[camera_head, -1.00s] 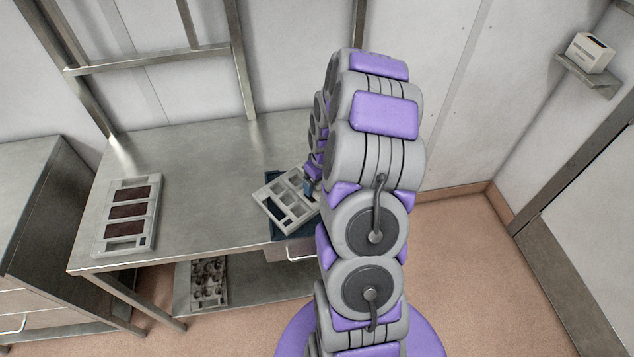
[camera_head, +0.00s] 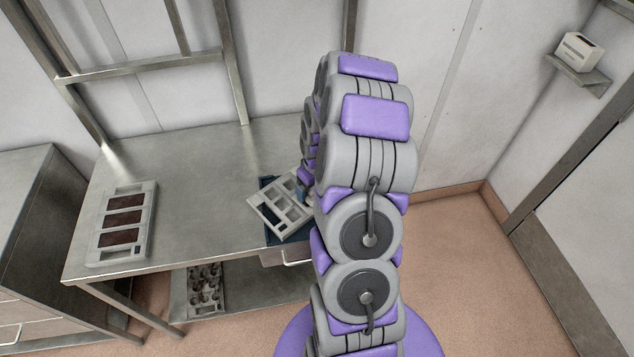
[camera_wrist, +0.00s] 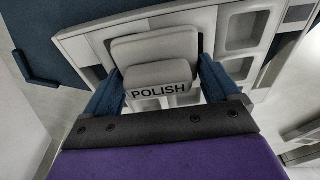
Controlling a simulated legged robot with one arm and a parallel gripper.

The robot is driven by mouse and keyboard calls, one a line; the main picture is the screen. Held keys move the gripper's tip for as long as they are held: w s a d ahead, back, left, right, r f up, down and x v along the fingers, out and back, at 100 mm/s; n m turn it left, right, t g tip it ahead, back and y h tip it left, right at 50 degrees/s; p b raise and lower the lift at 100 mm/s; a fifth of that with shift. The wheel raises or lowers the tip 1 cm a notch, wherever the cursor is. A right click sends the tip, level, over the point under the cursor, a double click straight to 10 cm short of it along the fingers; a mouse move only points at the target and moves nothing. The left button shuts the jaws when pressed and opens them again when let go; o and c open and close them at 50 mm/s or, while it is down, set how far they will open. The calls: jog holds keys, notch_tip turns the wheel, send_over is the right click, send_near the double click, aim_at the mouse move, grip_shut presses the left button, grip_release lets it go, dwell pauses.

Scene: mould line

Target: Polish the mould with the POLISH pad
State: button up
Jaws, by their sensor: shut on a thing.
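My gripper (camera_wrist: 160,95) is shut on the POLISH pad (camera_wrist: 158,74), a pale block with the word POLISH on its face, held between two blue fingers in the wrist view. The mould (camera_head: 281,205), a light grey tray with several rectangular cavities, sits at an angle on a dark blue base at the table's right end. The mould also shows behind the pad in the wrist view (camera_wrist: 203,18). The pad is over the mould; I cannot tell whether they touch.
The metal table (camera_head: 205,165) is clear in its middle. A grey tray with dark brown panels (camera_head: 148,225) lies at its left end. A tray of round items (camera_head: 205,290) is on the lower shelf. A small white box (camera_head: 579,52) stands on a wall shelf at right.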

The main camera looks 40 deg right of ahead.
aim_at(297, 203)
jog(key=shift+w+a, duration=0.1)
jog(key=shift+a, duration=1.35)
jog(key=shift+a+f, duration=0.2)
jog(key=shift+a, duration=1.5)
jog(key=shift+a+r, duration=0.1)
jog(key=shift+a, duration=1.35)
jog(key=shift+d+r, duration=0.15)
jog(key=shift+d, duration=1.3)
jog(key=shift+d+f+p, duration=0.2)
jog(key=shift+d+p, duration=0.4)
jog(key=shift+d, duration=2.5)
jog(key=shift+d, duration=0.1)
jog(key=shift+d, duration=1.45)
jog(key=shift+r, duration=0.15)
